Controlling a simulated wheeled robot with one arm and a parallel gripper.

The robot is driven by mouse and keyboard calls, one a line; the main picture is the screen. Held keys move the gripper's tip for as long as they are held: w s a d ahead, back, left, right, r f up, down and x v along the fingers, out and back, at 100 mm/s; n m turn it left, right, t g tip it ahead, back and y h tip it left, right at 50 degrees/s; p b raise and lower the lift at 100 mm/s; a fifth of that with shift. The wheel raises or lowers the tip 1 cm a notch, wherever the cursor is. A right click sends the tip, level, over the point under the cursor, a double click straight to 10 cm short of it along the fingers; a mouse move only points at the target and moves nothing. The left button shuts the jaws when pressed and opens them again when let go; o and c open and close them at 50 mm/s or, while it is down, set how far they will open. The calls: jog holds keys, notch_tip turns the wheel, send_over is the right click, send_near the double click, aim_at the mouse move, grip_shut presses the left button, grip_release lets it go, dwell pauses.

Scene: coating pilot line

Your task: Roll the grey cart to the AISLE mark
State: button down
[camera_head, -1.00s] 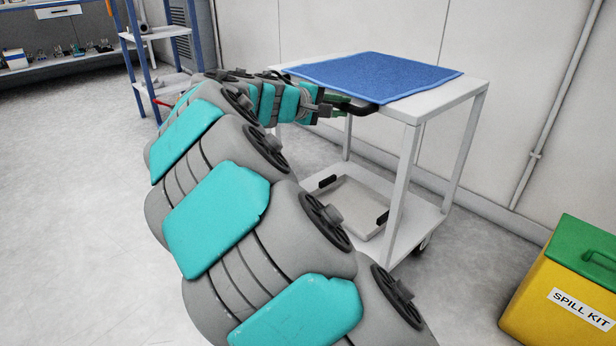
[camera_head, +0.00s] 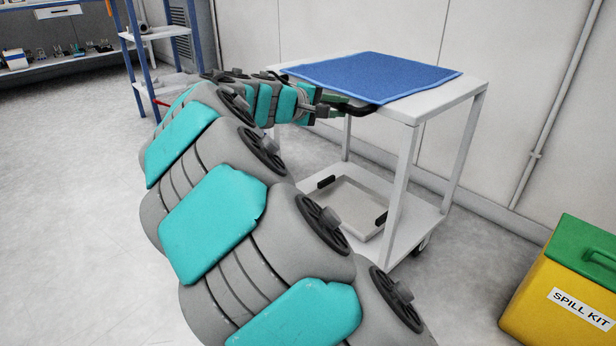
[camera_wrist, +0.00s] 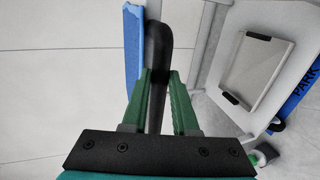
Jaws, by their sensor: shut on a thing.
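The grey cart (camera_head: 447,104) stands against the far wall, with a blue mat (camera_head: 376,77) on its top and a tray with dark handles (camera_head: 352,207) on its lower shelf. Its dark push handle (camera_head: 361,108) sticks out at the near left edge of the top. My gripper (camera_head: 338,107) is at that handle. In the wrist view, the green fingers of my gripper (camera_wrist: 159,100) are on both sides of the black handle bar (camera_wrist: 157,52), shut on it. The AISLE mark is not in view.
A yellow spill kit box with a green lid (camera_head: 567,285) stands at the right front. A blue-framed shelf (camera_head: 160,40) stands at the back left. A blue floor strip reading PARK (camera_wrist: 292,103) shows in the wrist view. The floor at left is clear.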

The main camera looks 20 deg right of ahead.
jog(key=s+a, duration=0.3)
jog(key=a, duration=0.5)
jog(key=shift+b, duration=0.4)
jog(key=shift+f, duration=0.1)
dwell(0.4)
jog(key=s+a, duration=0.3)
jog(key=a, duration=0.5)
jog(key=shift+a+b, duration=0.2)
jog(key=shift+b, duration=0.2)
dwell(0.4)
jog(key=shift+a, duration=0.15)
jog(key=s+a, duration=0.3)
jog(key=a, duration=0.5)
dwell(1.0)
jog(key=shift+a, duration=0.2)
jog(key=s+a, duration=0.3)
jog(key=a, duration=0.5)
jog(key=shift+a, duration=0.15)
dwell(0.7)
